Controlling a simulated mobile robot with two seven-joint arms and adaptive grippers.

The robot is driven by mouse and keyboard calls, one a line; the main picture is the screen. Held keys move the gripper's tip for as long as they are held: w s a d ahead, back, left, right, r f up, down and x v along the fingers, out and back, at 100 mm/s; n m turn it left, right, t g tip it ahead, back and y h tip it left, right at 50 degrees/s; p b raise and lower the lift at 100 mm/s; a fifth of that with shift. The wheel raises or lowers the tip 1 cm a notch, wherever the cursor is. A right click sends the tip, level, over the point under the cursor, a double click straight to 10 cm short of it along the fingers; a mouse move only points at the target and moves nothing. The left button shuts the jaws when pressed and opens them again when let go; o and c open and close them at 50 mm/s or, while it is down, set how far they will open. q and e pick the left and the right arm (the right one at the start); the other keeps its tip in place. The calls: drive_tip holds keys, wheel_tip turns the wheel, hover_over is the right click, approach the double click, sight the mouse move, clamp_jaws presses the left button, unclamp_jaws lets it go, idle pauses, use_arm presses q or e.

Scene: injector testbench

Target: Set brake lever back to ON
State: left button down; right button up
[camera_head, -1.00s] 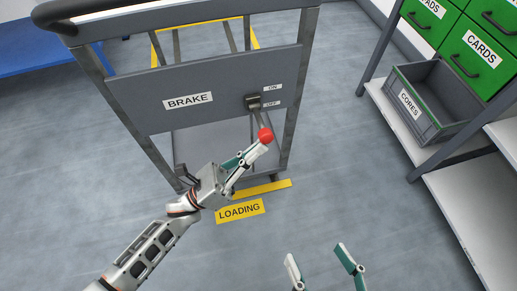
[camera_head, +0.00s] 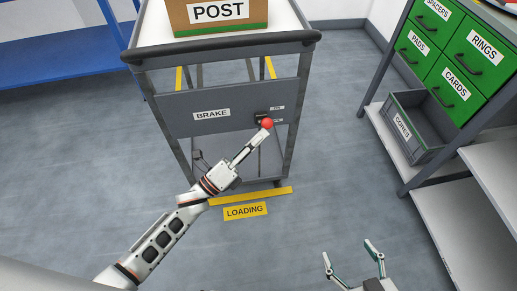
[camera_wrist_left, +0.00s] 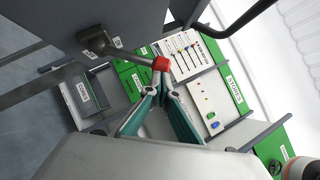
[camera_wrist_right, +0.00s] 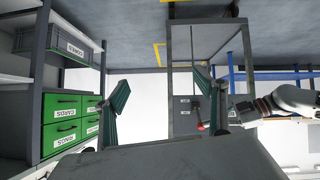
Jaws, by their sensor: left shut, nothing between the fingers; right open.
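The brake lever is on the grey BRAKE panel (camera_head: 172,116) of the cart, with its red knob (camera_head: 267,123) sticking out towards me. Its dark mount (camera_head: 262,116) sits between the ON label (camera_head: 277,107) and the OFF label, which the knob partly crowds. My left gripper (camera_head: 261,134) is shut and empty, its tips just below the knob. In the left wrist view the tips (camera_wrist_left: 161,80) are right at the red knob (camera_wrist_left: 162,64); whether they touch cannot be told. My right gripper (camera_head: 348,253) is open and empty, away from the cart.
A POST box (camera_head: 218,27) stands on the cart top. A yellow LOADING sign (camera_head: 245,211) lies on the floor before the cart. At right stand green drawers (camera_head: 470,62) and a grey CORES bin (camera_head: 425,120) on shelving. Floor between is clear.

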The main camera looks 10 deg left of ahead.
use_arm(q)
drive_tip(key=w+a+r+n+g+y+p, duration=0.1)
drive_tip(key=w+r+n+y+p, duration=0.2)
drive_tip(key=p, duration=0.4)
drive_tip(key=shift+w+a+r+n, duration=0.15)
drive_tip(key=shift+w+r+n, duration=0.55)
drive_tip(key=shift+n, duration=0.4)
use_arm(e)
drive_tip(key=shift+s+d+r+m+h, duration=0.15)
drive_tip(key=shift+d+r, duration=0.1)
drive_tip(key=shift+r, duration=0.45)
drive_tip(key=shift+s+d+r+m+h, duration=0.15)
drive_tip(key=shift+d+r, duration=0.1)
drive_tip(key=shift+r, duration=0.45)
drive_tip(key=shift+f, duration=0.1)
use_arm(q)
drive_tip(key=r+v, duration=0.1)
drive_tip(key=v, duration=0.6)
drive_tip(key=shift+s+f, duration=0.35)
drive_tip(key=shift+f, duration=0.1)
drive_tip(key=shift+a, duration=0.1)
